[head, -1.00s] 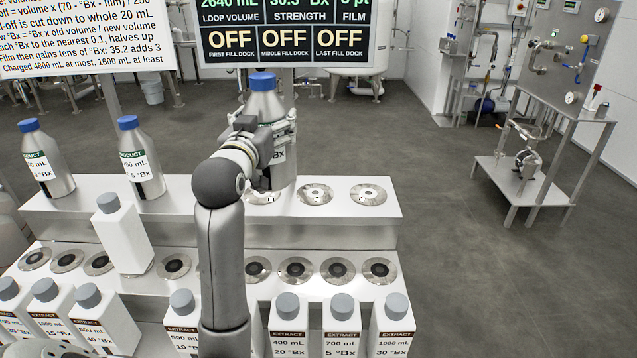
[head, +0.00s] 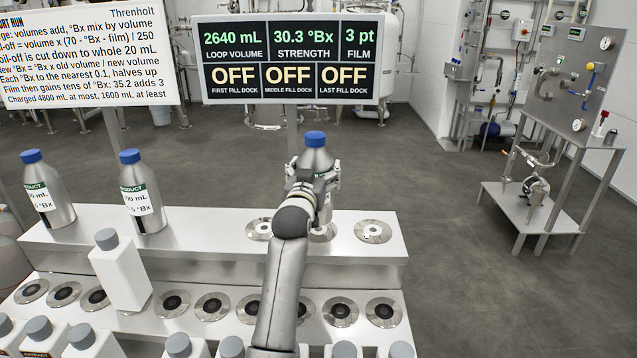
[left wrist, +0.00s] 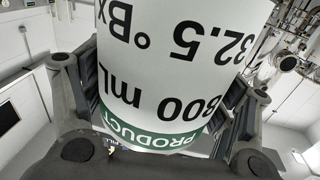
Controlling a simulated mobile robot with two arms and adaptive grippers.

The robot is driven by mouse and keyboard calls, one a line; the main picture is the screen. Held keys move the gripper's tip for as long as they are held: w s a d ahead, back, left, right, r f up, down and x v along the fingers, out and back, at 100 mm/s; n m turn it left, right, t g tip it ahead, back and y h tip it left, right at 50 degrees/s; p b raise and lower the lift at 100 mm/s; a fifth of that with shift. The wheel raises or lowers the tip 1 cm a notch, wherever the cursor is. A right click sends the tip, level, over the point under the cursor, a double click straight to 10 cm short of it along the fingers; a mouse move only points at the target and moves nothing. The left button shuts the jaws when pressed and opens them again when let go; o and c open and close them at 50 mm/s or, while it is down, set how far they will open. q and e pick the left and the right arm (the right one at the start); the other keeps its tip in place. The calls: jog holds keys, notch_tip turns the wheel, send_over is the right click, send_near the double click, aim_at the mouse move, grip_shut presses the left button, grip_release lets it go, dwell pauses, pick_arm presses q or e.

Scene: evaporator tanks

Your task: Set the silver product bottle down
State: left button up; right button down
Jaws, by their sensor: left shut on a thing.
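The silver product bottle (head: 324,212) has a blue cap and stands upright in my left gripper (head: 313,178), which is shut around it. In the left wrist view its label (left wrist: 175,70) shows upside down, with "32.5 °Bx" and a green "PRODUCT" band. The bottle is at the middle dock (head: 324,236) of the upper shelf (head: 215,242). My arm hides part of its lower body, and I cannot tell whether its base touches the dock. My right gripper is out of view.
The first dock (head: 258,229) and last dock (head: 373,231) look empty. Two more silver bottles (head: 48,197) (head: 142,195) stand left on the shelf. A white bottle (head: 120,272) and several docks are on the lower step. A display (head: 287,60) stands behind.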

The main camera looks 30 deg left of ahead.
pick_arm(q)
jog(key=f, duration=0.2)
jog(key=w+f+p, duration=0.1)
jog(key=f, duration=0.1)
jog(key=shift+w+f, duration=0.15)
jog(key=shift+f, duration=0.05)
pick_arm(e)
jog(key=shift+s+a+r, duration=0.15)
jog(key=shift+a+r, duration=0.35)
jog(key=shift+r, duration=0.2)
pick_arm(q)
jog(key=shift+d+f, duration=0.1)
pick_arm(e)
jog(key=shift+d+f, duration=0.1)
pick_arm(q)
jog(key=o, duration=1)
jog(key=shift+f, duration=0.1)
jog(key=shift+o, duration=0.2)
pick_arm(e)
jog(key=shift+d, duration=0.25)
